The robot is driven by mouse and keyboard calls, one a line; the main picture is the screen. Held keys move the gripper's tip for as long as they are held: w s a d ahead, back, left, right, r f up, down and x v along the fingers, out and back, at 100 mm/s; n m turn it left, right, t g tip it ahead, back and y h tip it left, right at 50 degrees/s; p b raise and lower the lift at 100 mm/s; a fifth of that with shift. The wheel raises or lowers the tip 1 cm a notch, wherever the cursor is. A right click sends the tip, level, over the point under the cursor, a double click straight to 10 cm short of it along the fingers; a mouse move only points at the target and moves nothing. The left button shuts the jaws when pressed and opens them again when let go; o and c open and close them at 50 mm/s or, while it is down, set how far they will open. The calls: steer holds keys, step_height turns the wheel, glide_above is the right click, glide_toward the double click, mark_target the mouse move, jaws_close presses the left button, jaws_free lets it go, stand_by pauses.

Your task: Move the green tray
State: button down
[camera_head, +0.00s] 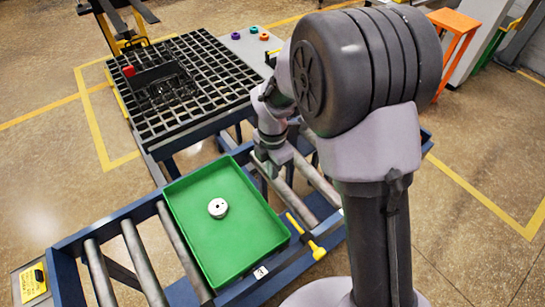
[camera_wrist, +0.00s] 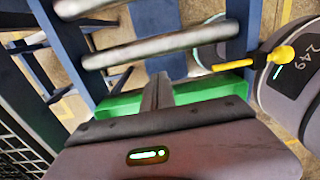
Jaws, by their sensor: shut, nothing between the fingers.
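The green tray (camera_head: 225,250) lies on a roller conveyor in the head view, with a small white round part (camera_head: 218,208) inside it. My gripper (camera_head: 270,172) points down at the tray's far right edge. In the wrist view, part of the green tray (camera_wrist: 212,88) shows on both sides of my gripper's closed fingers (camera_wrist: 158,92). The fingers are together with nothing between them. Whether they touch the tray wall cannot be told. The gripper body hides most of the tray in the wrist view.
Bare rollers (camera_head: 140,262) lie left of the tray. A yellow-handled lever (camera_head: 315,249) sits at the conveyor's near right side. Beyond stands a black grid table (camera_head: 190,85) with a dark basket on it and several coloured rings on its side panel. An orange stand (camera_head: 455,40) is at the back right.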

steer(key=s+a+f+b, duration=0.1)
steer(key=a+f+b, duration=0.1)
steer(key=f, duration=0.3)
steer(key=shift+s+a, duration=0.4)
steer(key=shift+a, duration=0.25)
steer(key=shift+a+r, duration=0.1)
